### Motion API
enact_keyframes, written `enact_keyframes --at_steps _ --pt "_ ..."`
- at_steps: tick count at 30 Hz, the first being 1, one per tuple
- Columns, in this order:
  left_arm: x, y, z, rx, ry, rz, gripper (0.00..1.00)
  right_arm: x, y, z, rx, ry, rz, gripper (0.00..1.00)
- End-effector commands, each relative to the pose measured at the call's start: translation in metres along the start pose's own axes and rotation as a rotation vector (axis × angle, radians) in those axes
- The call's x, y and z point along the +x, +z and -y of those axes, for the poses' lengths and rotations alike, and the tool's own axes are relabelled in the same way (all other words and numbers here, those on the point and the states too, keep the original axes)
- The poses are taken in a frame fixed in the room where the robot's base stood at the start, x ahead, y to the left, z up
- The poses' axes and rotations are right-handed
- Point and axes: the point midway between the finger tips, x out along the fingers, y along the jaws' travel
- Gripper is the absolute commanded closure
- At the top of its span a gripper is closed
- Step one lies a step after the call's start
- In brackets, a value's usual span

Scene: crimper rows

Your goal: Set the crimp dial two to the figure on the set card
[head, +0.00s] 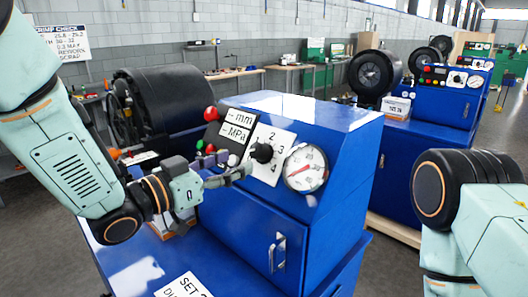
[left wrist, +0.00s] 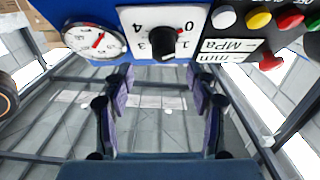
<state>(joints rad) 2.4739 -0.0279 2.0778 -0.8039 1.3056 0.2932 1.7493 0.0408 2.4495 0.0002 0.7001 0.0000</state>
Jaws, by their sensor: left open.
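The crimp dial is a black knob (head: 262,152) on a white plate (head: 268,172) with figures, on the sloped panel of the near blue machine. In the left wrist view the knob (left wrist: 163,42) and its plate appear upside down, with 0, 1, 3 and 4 legible. A small red mark shows near the 0; I cannot tell whether it is on the knob. My left gripper (head: 240,172) is open and empty, fingers pointing at the knob, apart from it in the left wrist view (left wrist: 162,82). A white set card (head: 182,287) is cut off below; its figure is not legible. My right gripper is out of view.
A round gauge (head: 306,167) sits right of the dial. Red and green buttons (head: 210,114) and the mm/MPa labels (head: 236,132) are left of it. The cabinet handle (head: 277,253) sticks out below. Another blue machine (head: 430,130) stands behind at the right.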

Motion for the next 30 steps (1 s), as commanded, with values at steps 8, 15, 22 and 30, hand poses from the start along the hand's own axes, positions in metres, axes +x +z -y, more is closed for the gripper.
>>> enact_keyframes --at_steps 8,15,22,30 --pt "0.031 0.0 -0.001 -0.001 0.001 0.003 0.42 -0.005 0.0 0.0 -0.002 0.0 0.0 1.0" --pt "0.066 -0.001 -0.001 -0.002 0.001 0.001 0.42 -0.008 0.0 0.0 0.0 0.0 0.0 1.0" --pt "0.079 0.0 -0.002 -0.004 0.0 0.001 0.42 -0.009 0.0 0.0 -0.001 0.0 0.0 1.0" --pt "0.08 0.0 -0.002 -0.004 0.0 0.001 0.46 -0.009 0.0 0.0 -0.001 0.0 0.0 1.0"
